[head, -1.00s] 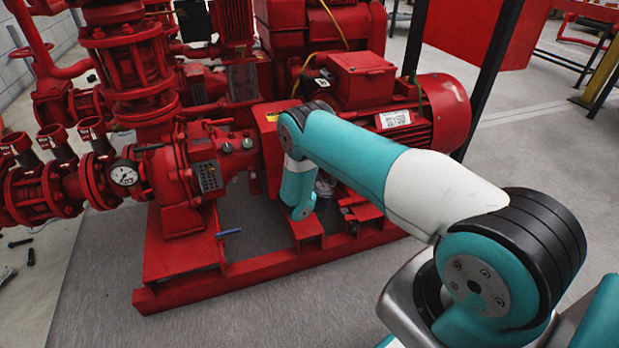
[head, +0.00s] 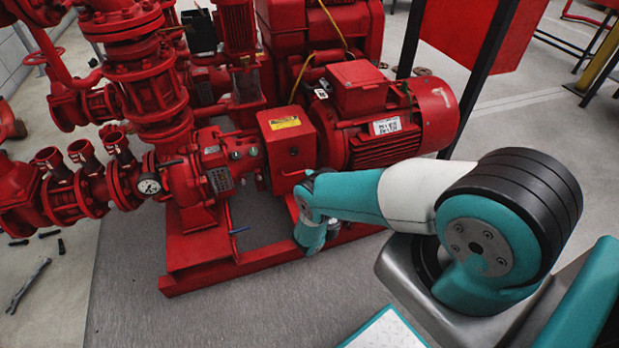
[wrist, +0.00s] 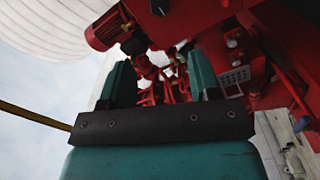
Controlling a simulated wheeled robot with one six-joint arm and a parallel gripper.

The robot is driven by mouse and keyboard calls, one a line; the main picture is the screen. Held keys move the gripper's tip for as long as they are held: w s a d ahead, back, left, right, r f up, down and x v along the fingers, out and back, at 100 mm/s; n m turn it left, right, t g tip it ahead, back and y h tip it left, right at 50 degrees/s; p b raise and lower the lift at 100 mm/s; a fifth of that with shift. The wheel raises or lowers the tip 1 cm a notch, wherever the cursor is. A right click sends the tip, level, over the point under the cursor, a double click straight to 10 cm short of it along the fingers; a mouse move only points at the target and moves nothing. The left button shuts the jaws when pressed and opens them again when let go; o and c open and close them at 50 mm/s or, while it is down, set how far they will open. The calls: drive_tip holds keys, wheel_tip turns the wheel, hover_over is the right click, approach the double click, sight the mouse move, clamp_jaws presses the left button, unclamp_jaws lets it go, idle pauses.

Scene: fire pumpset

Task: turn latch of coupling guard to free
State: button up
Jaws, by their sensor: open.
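The coupling guard (head: 287,142) is a red box with a yellow label, between the pump and the motor in the head view. A small dark spot shows on its front face, but I cannot tell if it is the latch. My gripper (wrist: 160,78) is open and empty in the wrist view, its two teal fingers apart. In the head view my arm's far end is low, in front of and below the guard, and the gripper's fingers cannot be made out there.
The red motor (head: 405,125) stands right of the guard. The pump casing (head: 195,180) with a gauge (head: 149,185) stands left. A blue-handled lever (head: 239,230) sticks out near the red base frame (head: 215,275). The grey floor in front is clear.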

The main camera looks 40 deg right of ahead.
drive_tip(key=shift+p+v, duration=0.8)
drive_tip(key=shift+v, duration=0.4)
